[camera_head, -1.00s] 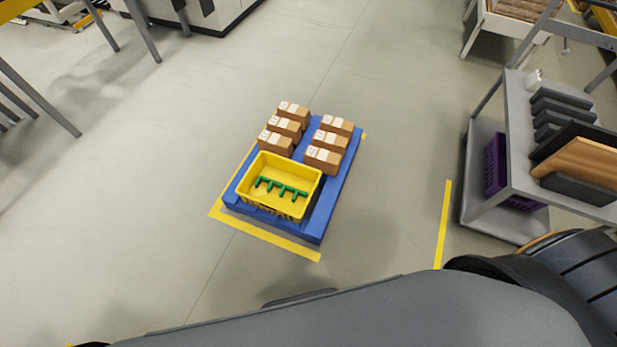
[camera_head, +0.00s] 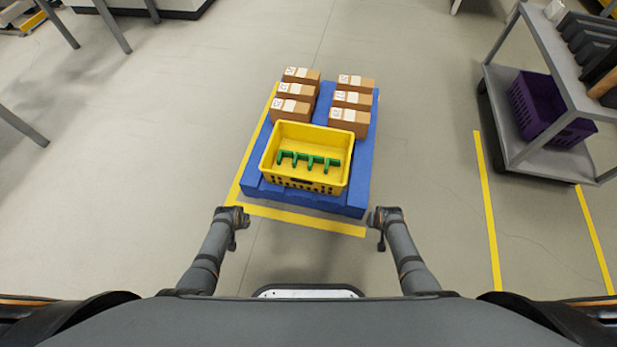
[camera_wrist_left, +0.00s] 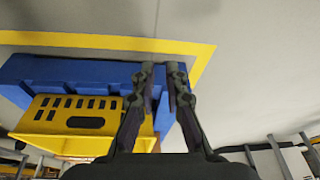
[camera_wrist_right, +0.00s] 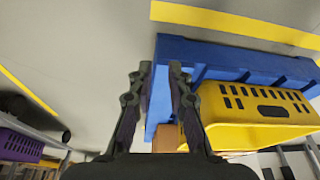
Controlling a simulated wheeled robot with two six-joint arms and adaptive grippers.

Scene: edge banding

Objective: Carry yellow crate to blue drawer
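The yellow crate (camera_head: 272,157) stands upright on a blue pallet (camera_head: 335,205), with green pronged parts (camera_head: 308,161) inside. It also shows in the left wrist view (camera_wrist_left: 55,142) and the right wrist view (camera_wrist_right: 235,135). My left gripper (camera_head: 240,217) is left of the pallet's near edge, and my right gripper (camera_head: 382,217) is near its right front corner. Both are apart from the crate. In the wrist views, the left fingers (camera_wrist_left: 161,72) and right fingers (camera_wrist_right: 160,72) have a gap between their tips and hold nothing. No blue drawer is visible.
Several cardboard boxes (camera_head: 350,118) stand in two columns behind the crate. Yellow floor tape (camera_head: 300,219) borders the pallet. A grey cart (camera_head: 545,160) with a purple crate (camera_head: 545,108) stands at right. The floor (camera_head: 130,150) at left is clear.

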